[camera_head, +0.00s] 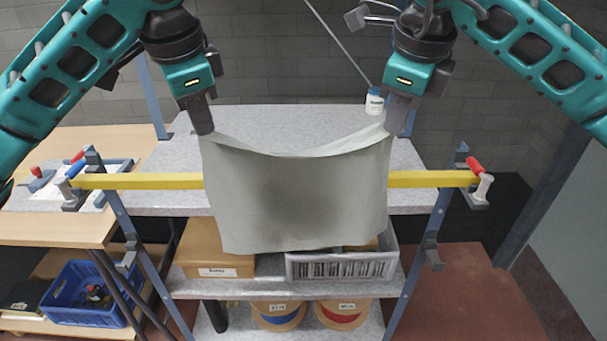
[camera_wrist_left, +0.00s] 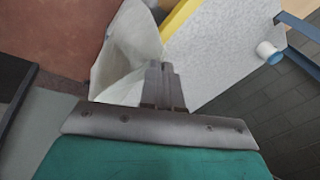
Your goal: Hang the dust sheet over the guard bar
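The pale grey-green dust sheet (camera_head: 300,200) hangs between my two grippers, its top edge sagging in the middle. It hangs in front of the yellow guard bar (camera_head: 430,179) and hides the bar's middle. My left gripper (camera_head: 203,125) is shut on the sheet's top left corner. My right gripper (camera_head: 397,120) is shut on the top right corner. Both are above the bar's height in the picture. In the left wrist view the sheet (camera_wrist_left: 125,60) falls away from the closed fingers (camera_wrist_left: 162,70), with the yellow bar (camera_wrist_left: 180,18) beside it.
The bar spans a shelving rack with a grey top shelf (camera_head: 270,117). A white jar (camera_head: 375,101) stands at its back right. A cardboard box (camera_head: 212,250), a grey crate (camera_head: 340,266) and cable spools (camera_head: 278,316) sit below. A blue bin (camera_head: 75,307) is at left.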

